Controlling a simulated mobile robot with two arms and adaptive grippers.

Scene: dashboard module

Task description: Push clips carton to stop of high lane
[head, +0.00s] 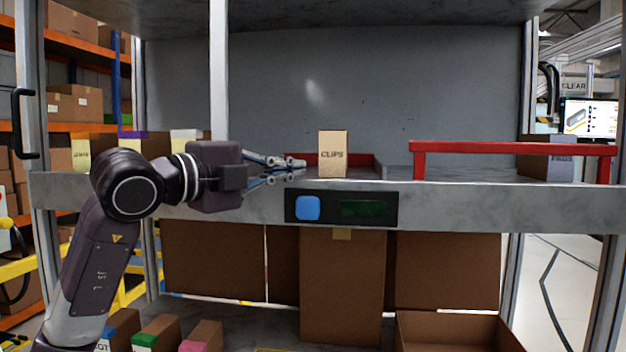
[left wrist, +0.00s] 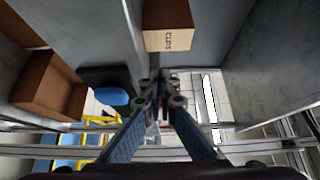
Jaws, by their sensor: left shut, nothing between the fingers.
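The clips carton (head: 333,154), a tan box marked CLIPS, stands upright at the front of the shelf lane. Behind it a low red stop (head: 299,158) shows on both sides. In the left wrist view the carton (left wrist: 168,28) is at the top, beyond the fingertips. My left gripper (head: 302,168) comes in from the left with its fingers together and empty, just left of the carton's front. In the left wrist view the gripper (left wrist: 160,100) shows its fingers closed below the carton, apart from it. My right gripper is not in view.
A panel with a blue button (head: 308,208) sits on the shelf's front beam below the carton. A red rail (head: 513,148) stands on the right. Other cartons (head: 185,140) stand at the left. Brown boxes (head: 342,285) are below.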

